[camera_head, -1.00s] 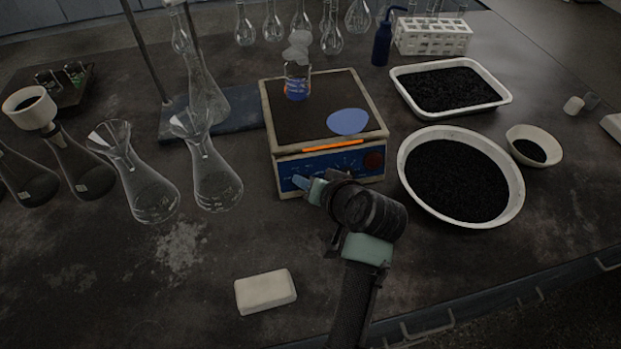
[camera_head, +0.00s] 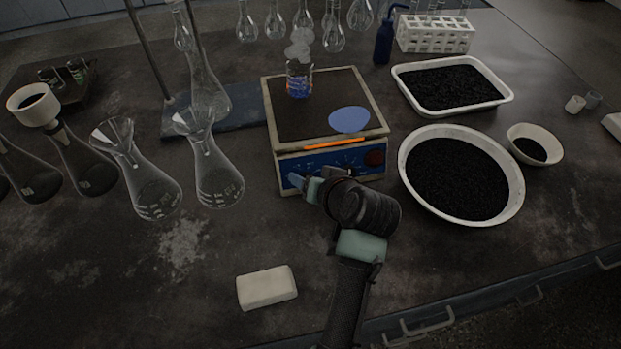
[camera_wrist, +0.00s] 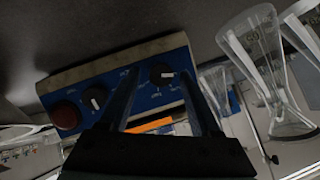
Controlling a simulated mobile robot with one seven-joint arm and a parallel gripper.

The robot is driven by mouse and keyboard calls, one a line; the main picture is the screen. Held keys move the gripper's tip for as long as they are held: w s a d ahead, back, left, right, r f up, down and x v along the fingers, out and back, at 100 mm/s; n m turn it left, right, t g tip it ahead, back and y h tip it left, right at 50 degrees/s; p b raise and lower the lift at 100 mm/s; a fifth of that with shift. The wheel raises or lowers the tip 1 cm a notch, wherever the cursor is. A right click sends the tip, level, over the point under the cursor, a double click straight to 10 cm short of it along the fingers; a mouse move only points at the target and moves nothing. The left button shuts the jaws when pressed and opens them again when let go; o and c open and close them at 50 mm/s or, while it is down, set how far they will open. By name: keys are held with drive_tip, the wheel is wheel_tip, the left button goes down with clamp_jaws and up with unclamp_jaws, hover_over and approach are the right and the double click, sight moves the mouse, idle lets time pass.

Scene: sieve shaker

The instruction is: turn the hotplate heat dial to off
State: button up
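The hotplate (camera_head: 322,110) stands mid-table, with a blue front panel (camera_head: 335,166) and an orange strip (camera_head: 333,144). A round blue patch lies on its top. The wrist view shows the panel inverted, with a red button (camera_wrist: 66,116), a dark dial (camera_wrist: 97,98) and a second dark dial (camera_wrist: 161,74) with a white mark. The panel lettering is too small to tell which is the heat dial. My gripper (camera_head: 303,184) is at the panel's left end in the head view. In the wrist view its open fingers (camera_wrist: 158,85) straddle the second dial; contact cannot be told.
A steaming beaker (camera_head: 299,79) with blue contents stands on the hotplate. Glass flasks (camera_head: 219,180) stand to the left. A basin of black grains (camera_head: 404,160) and a tray (camera_head: 507,91) are to the right. A white block (camera_head: 267,288) lies in front; the table around it is clear.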

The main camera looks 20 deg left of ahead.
drive_tip(key=shift+r, duration=0.1)
drive_tip(key=p+v, duration=0.1)
drive_tip(key=v, duration=1.1)
drive_tip(key=shift+s+d+r, duration=0.2)
drive_tip(key=shift+s+r, duration=0.05)
drive_tip(key=w+d+r+m+t+h+p, duration=0.15)
drive_tip(key=r+t, duration=0.25)
drive_tip(key=r, duration=0.6)
drive_tip(key=w+d+r+t+h+p, duration=0.1)
drive_tip(key=w+d+r+t+p, duration=0.15)
drive_tip(key=r, duration=0.75)
drive_tip(key=w+d+r+t+h+p, duration=0.1)
drive_tip(key=w+r+t, duration=0.25)
drive_tip(key=r, duration=0.75)
drive_tip(key=s+d+r+m+t+h+p, duration=0.1)
drive_tip(key=s+r+t, duration=0.4)
drive_tip(key=r, duration=0.8)
drive_tip(key=s+d+r+m+t+h+p, duration=0.1)
drive_tip(key=s+d+r+t+h+p, duration=0.1)
drive_tip(key=s+r+t, duration=0.3)
wheel_tip(320, 180, up, 8)
drive_tip(key=s+h, duration=0.1)
drive_tip(key=s, duration=0.2)
drive_tip(key=shift+t, duration=0.3)
